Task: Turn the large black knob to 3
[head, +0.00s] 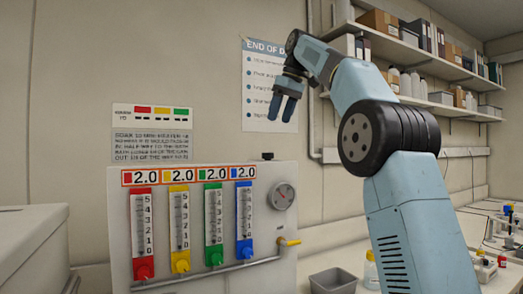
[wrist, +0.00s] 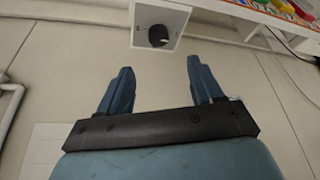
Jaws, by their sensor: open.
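The large black knob (wrist: 158,36) sits on a pale panel face and shows in the wrist view just beyond and between my fingertips. In the head view a small dark part of it (head: 267,156) shows on top of the white flowmeter cabinet (head: 148,280). My gripper (head: 280,117) is open and empty, fingers pointing down, above the cabinet's top and apart from the knob. Its two blue fingers also show in the wrist view (wrist: 160,66). The knob's scale and setting are too small to read.
The cabinet front has red, yellow, green and blue flowmeters (head: 244,222), a round gauge (head: 283,197) and a yellow valve handle (head: 289,242). A poster (head: 262,75) hangs on the wall behind my gripper. A grey bin (head: 333,281) stands on the bench at right.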

